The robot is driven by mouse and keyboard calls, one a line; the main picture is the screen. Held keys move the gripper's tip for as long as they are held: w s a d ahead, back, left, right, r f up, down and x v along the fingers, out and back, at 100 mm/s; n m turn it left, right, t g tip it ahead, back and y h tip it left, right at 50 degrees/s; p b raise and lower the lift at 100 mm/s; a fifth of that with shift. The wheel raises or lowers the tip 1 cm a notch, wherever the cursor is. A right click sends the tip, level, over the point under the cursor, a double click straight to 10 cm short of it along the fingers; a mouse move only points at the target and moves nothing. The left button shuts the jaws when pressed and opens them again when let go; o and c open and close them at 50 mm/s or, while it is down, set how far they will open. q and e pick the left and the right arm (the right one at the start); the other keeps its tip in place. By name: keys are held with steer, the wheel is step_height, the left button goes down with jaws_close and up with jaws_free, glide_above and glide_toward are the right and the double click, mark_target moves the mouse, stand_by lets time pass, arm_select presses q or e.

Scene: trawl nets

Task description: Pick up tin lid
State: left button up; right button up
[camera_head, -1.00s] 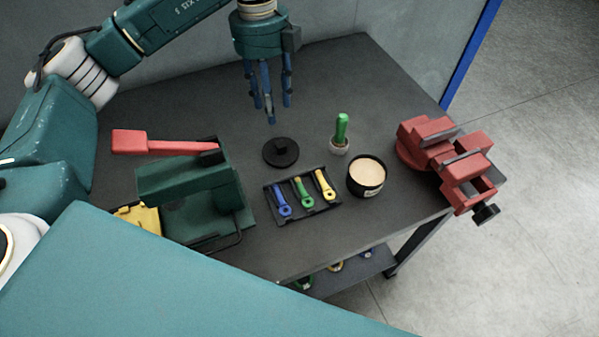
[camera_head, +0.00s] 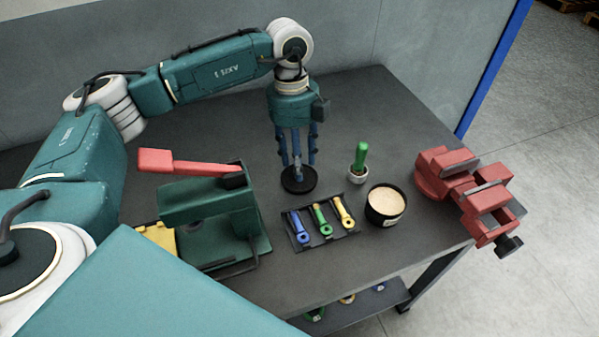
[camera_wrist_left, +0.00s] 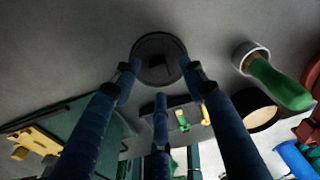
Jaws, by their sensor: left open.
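The tin lid (camera_head: 300,184) is a black round disc with a small knob, lying flat on the dark table. It also shows in the left wrist view (camera_wrist_left: 158,50), just beyond the fingertips. My left gripper (camera_head: 298,168) points down directly over the lid, its blue fingers spread and empty. In the left wrist view the fingers (camera_wrist_left: 160,80) reach toward the lid on either side of its knob. Whether any fingertip touches the lid I cannot tell. The open black tin (camera_head: 386,206) with pale contents stands to the right of the lid. My right gripper is not in view.
A tray (camera_head: 322,238) with blue, green and yellow tools lies in front of the lid. A green-handled brush (camera_head: 359,163) stands to its right. A red vise (camera_head: 470,190) sits at the right table edge. A green press (camera_head: 208,215) with a red lever stands left.

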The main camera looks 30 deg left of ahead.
arm_select(q)
steer(key=shift+d+f, duration=0.1)
steer(key=shift+f, duration=1)
jaws_close()
steer(key=shift+r, duration=0.15)
